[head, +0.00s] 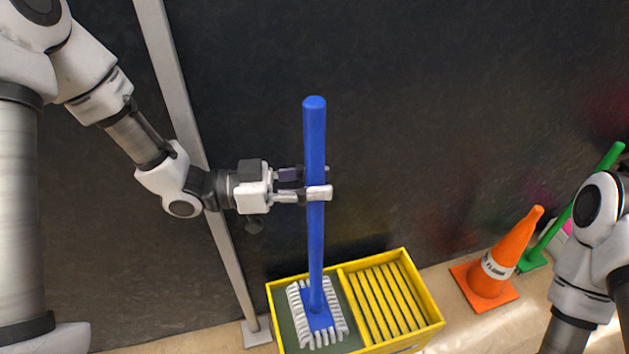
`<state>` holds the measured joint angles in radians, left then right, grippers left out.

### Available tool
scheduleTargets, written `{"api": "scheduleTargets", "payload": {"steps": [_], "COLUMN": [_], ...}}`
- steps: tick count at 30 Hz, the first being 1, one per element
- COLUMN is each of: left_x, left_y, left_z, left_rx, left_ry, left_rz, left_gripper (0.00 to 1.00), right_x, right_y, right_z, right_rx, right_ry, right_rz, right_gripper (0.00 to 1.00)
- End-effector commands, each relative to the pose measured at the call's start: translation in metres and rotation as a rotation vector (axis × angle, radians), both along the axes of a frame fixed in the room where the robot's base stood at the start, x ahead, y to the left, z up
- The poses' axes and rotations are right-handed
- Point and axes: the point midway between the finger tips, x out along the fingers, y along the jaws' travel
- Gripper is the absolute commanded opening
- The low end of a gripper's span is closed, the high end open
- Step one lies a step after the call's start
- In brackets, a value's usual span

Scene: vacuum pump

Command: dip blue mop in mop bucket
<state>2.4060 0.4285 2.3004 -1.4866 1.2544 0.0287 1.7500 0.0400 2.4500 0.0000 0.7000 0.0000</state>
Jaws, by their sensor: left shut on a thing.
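The blue mop (316,238) stands nearly upright, with its blue handle rising from a blue head with white strands. My left gripper (318,183) comes in from the left and is shut on the upper part of the handle. The mop head (318,316) is at the left compartment of the yellow mop bucket (425,301), within its rim as seen from above. I cannot tell how deep the strands sit. The bucket's right compartment has a slatted yellow grate. My right gripper is not in view; only part of my right arm shows at the right edge.
An orange cone (511,250) stands on the floor right of the bucket. A green-handled tool (572,218) leans behind it, partly hidden by my right arm. A grey post (193,140) stands behind my left arm. A dark wall (430,120) is behind everything.

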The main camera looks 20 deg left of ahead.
Motion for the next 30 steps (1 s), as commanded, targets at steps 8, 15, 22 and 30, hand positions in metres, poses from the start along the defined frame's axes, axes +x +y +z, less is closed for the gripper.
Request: {"api": "scheduleTargets", "payload": {"steps": [8, 15, 22, 30], "left_x": [0.000, 0.000, 0.000, 0.000], "left_y": [0.000, 0.000, 0.000, 0.000], "left_z": [-0.005, -0.024, -0.041, -0.058], "left_rx": [-0.001, -0.002, -0.003, -0.001], "left_ry": [-0.002, -0.001, -0.001, -0.002], "left_rz": [0.000, 0.000, 0.000, 0.000], "left_gripper": [0.00, 0.00, 0.00, 0.00], "right_x": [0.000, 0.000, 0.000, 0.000], "right_y": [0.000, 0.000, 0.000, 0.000], "right_z": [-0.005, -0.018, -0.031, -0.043], "right_rx": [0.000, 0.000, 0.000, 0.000], "right_ry": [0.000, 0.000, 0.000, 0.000], "right_rz": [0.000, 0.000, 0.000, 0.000], "right_gripper": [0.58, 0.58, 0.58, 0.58]}}
